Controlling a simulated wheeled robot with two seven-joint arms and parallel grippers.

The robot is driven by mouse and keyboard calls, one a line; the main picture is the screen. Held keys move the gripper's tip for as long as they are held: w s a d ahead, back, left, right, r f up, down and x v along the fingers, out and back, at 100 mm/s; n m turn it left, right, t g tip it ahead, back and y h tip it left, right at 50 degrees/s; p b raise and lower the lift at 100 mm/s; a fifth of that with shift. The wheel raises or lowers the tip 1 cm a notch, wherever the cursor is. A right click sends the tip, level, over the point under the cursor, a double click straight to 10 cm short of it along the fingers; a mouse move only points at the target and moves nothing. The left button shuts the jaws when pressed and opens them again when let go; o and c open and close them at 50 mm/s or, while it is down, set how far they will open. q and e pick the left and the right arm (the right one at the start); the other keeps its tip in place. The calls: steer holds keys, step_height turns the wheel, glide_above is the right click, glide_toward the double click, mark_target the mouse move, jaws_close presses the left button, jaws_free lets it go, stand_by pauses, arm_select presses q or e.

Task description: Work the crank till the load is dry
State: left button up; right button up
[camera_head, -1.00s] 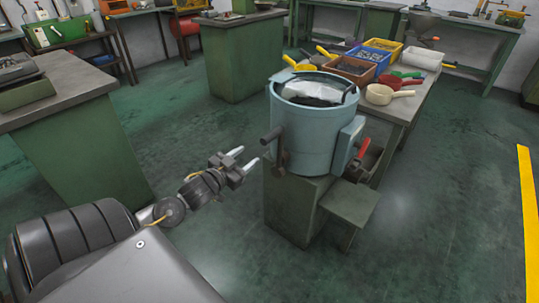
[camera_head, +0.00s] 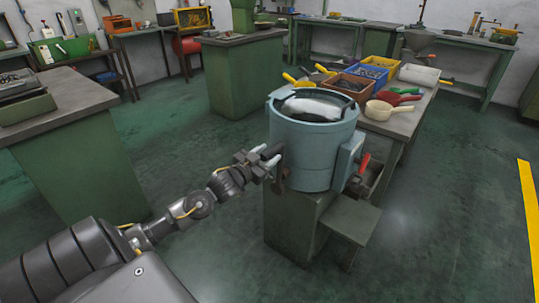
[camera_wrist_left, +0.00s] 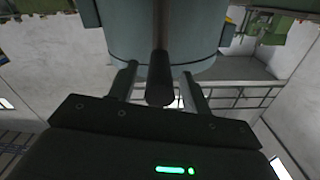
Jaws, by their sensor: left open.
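The machine is a pale blue-grey drum (camera_head: 312,155) on a green pedestal, open at the top, with a white and dark load (camera_head: 312,106) inside. A dark crank (camera_head: 280,182) is on the drum's left side. My left gripper (camera_head: 267,154) is open at the crank, close to the drum wall. In the left wrist view the dark crank handle (camera_wrist_left: 160,82) stands between the two spread fingers (camera_wrist_left: 158,72), with a gap showing on each side. The drum wall (camera_wrist_left: 207,35) is just beyond. My right gripper is not in view.
A red-handled lever (camera_head: 364,162) is on the drum's right side. A table behind it holds a yellow crate (camera_head: 379,49), a blue crate (camera_head: 368,63), a brown crate (camera_head: 348,83) and scoops (camera_head: 379,110). A green bench (camera_head: 75,155) stands at left. The floor at right is clear.

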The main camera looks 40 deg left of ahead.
arm_select(q)
steer(key=shift+w, duration=0.5)
